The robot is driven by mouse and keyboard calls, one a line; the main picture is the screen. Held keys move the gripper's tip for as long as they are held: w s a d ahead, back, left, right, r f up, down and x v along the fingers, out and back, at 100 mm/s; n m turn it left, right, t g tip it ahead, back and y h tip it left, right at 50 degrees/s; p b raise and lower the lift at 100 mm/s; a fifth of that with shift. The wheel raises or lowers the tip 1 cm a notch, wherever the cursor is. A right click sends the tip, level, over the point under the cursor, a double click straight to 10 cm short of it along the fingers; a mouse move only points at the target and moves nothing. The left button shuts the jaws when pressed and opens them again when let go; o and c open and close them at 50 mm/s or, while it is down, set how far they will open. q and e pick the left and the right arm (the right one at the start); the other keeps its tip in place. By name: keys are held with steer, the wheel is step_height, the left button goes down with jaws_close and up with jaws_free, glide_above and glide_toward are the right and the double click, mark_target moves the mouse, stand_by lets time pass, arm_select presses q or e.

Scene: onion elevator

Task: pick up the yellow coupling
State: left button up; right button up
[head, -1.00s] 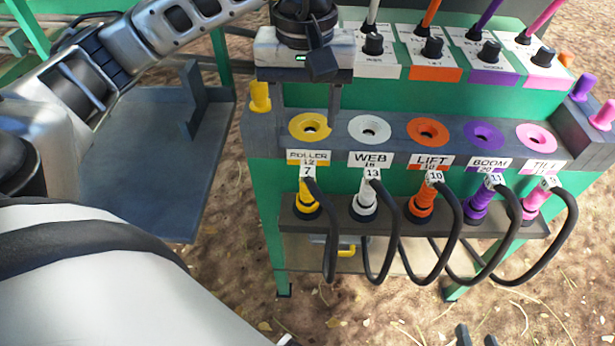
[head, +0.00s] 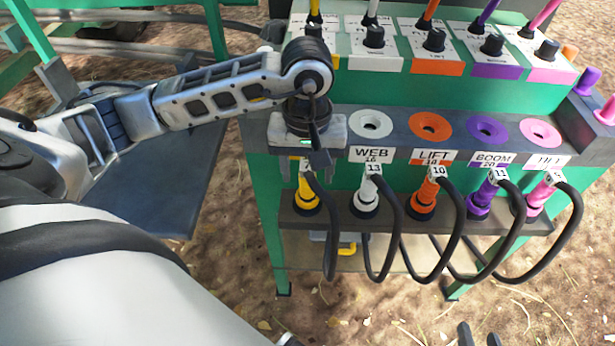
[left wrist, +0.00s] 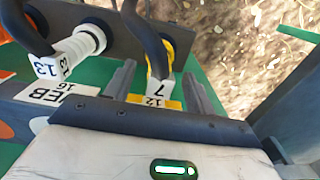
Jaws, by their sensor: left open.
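The yellow coupling (head: 306,197) stands upright in the lower shelf at the left end of the row, with a black cable and a tag marked 7. Its top is partly hidden by my left gripper (head: 308,158), which is just above it in front of the panel. In the left wrist view, the yellow coupling (left wrist: 181,45) lies beyond the open fingers of my left gripper (left wrist: 160,72), with its cable and tag between them in the picture. The fingers hold nothing. My right gripper (head: 479,337) shows only its fingertips at the bottom edge, apart and empty.
White (head: 365,200), orange (head: 422,198), purple (head: 482,200) and pink couplings (head: 538,197) stand to the right, with looping black cables. Coloured sockets line the ledge above, and black knobs stand higher. A dark plate (head: 165,195) is at left.

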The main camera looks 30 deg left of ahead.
arm_select(q)
steer(key=shift+f, duration=0.35)
jaws_close()
steer(key=shift+r, duration=0.2)
